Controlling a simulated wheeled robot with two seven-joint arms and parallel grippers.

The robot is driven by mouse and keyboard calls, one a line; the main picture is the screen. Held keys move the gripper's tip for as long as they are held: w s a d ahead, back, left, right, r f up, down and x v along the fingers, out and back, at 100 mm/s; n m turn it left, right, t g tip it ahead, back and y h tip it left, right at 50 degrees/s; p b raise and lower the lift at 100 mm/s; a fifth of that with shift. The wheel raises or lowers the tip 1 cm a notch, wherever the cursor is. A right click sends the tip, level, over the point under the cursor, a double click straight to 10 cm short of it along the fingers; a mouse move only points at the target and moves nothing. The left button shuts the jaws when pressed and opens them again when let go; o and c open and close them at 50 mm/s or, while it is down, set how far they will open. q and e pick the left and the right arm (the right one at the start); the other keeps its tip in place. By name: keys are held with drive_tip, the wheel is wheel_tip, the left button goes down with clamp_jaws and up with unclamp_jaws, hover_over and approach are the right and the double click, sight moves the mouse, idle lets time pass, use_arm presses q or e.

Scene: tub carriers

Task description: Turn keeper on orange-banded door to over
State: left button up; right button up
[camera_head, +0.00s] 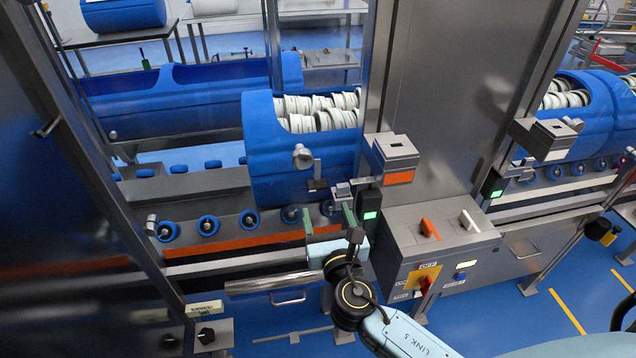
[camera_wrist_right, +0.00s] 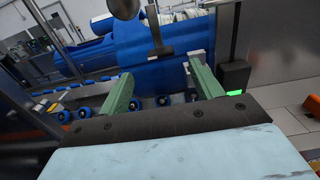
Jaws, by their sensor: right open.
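An orange band (camera_head: 240,244) runs along the low grey rail in front of the blue tub (camera_head: 262,135); a grey box (camera_head: 396,150) on the post also carries an orange band. A small grey latch piece (camera_head: 343,190) sits between the tub and the post; I cannot tell for sure that it is the keeper, nor which way it is turned. My right gripper (camera_head: 328,220) is open and empty, its green fingers pointing up below the latch piece. In the right wrist view the open fingers (camera_wrist_right: 161,70) stand apart before a grey bracket (camera_wrist_right: 156,35) on the tub side. My left gripper is out of view.
A control box (camera_head: 435,240) with an orange lever, a white lever and a red switch stands right of my right gripper. Blue rollers (camera_head: 207,225) line the bed. A grey post (camera_head: 440,90) rises behind the box. A second tub (camera_head: 592,120) with white rolls stands right.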

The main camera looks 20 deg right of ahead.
sight(319, 189)
drive_tip(key=x, duration=0.9)
drive_tip(key=shift+w+d, duration=0.1)
drive_tip(key=shift+w, duration=0.25)
drive_tip(key=shift+c, duration=0.4)
